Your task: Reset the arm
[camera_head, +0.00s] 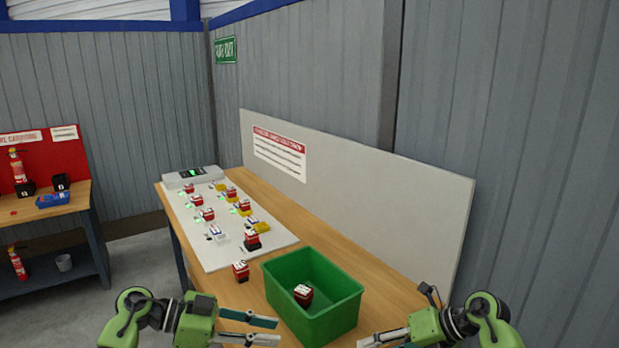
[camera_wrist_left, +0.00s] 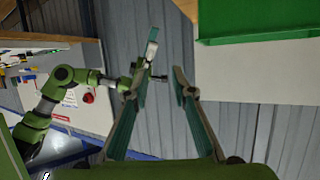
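My left gripper (camera_head: 262,329) is in front of the green bin's near left side. Its fingers are apart with nothing between them, and the left wrist view (camera_wrist_left: 163,75) also shows them spread and empty. My right gripper (camera_head: 385,337) is at the lower right, beside the bin's right side. Its fingers look slightly apart, and I see nothing held in it. Both grippers are clear of the red-and-white blocks on the bench.
A green bin (camera_head: 337,308) on the wooden bench (camera_head: 385,290) holds a red-and-white block (camera_head: 303,294). Another block (camera_head: 240,271) stands left of it. A pale board (camera_head: 205,240) carries several blocks and green lights. A grey panel (camera_head: 390,200) stands behind.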

